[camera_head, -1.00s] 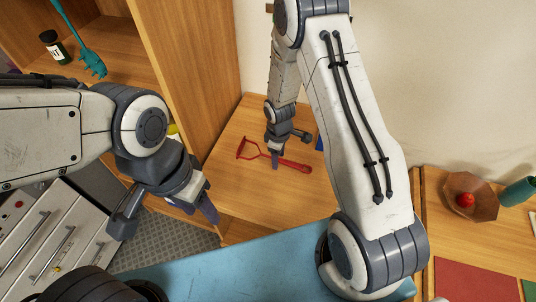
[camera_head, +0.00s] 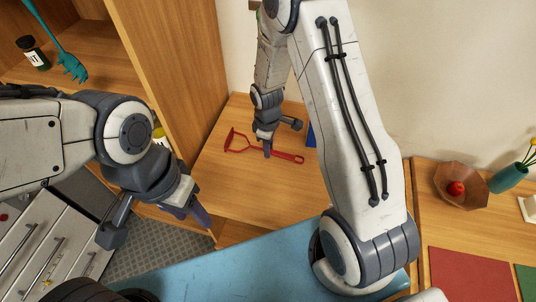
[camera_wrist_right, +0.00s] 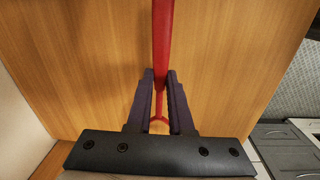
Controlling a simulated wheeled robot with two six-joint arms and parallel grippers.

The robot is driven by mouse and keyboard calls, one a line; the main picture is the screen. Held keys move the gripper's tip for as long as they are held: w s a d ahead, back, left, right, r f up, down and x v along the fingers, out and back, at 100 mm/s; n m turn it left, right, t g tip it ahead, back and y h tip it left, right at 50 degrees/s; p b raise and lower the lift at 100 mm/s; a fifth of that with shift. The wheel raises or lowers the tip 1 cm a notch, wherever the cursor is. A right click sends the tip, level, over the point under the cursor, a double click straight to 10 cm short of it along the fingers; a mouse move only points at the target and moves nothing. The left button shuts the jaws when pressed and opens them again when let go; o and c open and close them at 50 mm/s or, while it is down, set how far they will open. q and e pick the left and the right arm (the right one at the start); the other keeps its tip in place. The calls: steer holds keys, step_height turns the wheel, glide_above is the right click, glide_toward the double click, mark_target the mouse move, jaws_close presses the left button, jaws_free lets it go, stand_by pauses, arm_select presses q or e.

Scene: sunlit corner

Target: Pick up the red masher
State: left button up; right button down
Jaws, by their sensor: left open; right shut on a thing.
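The red masher (camera_head: 240,146) is at the wooden surface (camera_head: 235,185) in the middle of the head view, its forked head at the left and its handle at the right. My right gripper (camera_head: 268,152) is shut on the masher around its handle. In the right wrist view the masher (camera_wrist_right: 163,45) runs between the two dark fingers of the right gripper (camera_wrist_right: 160,80). I cannot tell whether the masher is clear of the surface. My left gripper (camera_head: 160,225) is open and empty at the left, apart from the masher.
A wooden shelf unit (camera_head: 185,60) with a teal utensil (camera_head: 62,55) and a dark bottle (camera_head: 32,52) stands at the left. A blue object (camera_head: 311,135) is partly hidden behind my right arm. A bowl with a red fruit (camera_head: 456,189) stands at the right.

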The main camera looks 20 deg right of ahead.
steer(key=s+d+r+b, duration=0.2)
steer(key=s+d+r, duration=0.5)
steer(key=s+d, duration=0.1)
steer(key=shift+s+d+r, duration=0.15)
steer(key=shift+r, duration=0.05)
stand_by(0.3)
